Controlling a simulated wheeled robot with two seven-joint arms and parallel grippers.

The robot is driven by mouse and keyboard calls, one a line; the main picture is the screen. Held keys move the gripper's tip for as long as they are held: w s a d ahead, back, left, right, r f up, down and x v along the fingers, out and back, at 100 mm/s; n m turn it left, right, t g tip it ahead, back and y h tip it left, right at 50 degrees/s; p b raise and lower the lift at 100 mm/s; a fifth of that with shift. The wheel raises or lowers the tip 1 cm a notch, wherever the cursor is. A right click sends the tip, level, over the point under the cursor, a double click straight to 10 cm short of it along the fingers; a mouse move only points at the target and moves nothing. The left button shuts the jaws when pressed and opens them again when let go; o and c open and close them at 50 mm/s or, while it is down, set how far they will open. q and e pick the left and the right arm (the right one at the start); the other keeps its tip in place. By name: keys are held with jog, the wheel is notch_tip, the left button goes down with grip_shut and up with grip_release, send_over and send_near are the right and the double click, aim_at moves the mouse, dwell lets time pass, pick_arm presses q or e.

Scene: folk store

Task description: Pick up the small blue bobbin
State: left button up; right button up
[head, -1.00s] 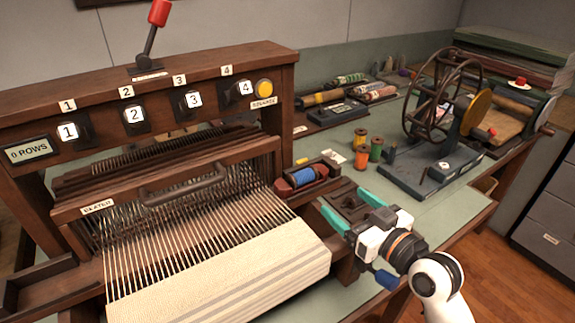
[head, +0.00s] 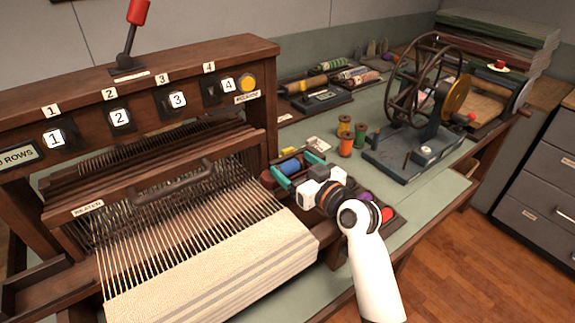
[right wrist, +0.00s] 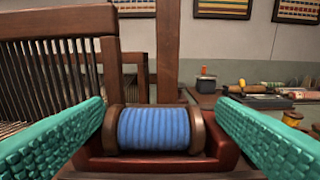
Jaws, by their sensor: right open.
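The small blue bobbin (head: 288,166) lies on its side in a dark red wooden shuttle (head: 268,180) beside the loom's right end. In the right wrist view the blue bobbin (right wrist: 153,130) has brown end flanges and sits in the red-brown holder (right wrist: 105,164), centred between the fingers. My right gripper (head: 292,168) is open, its teal fingers on either side of the bobbin. In the right wrist view the open gripper (right wrist: 160,112) shows a gap on both sides of the bobbin. My left gripper is not in view.
The loom (head: 150,90) with its stretched cloth fills the left. A tray (head: 400,222) with purple and red items is partly hidden behind my right wrist. Orange and green spools (head: 346,144) and a winding wheel (head: 425,85) stand farther right on the green tabletop.

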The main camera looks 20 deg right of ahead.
jog(key=shift+w, duration=0.15)
jog(key=c, duration=0.9)
jog(key=shift+o, duration=0.2)
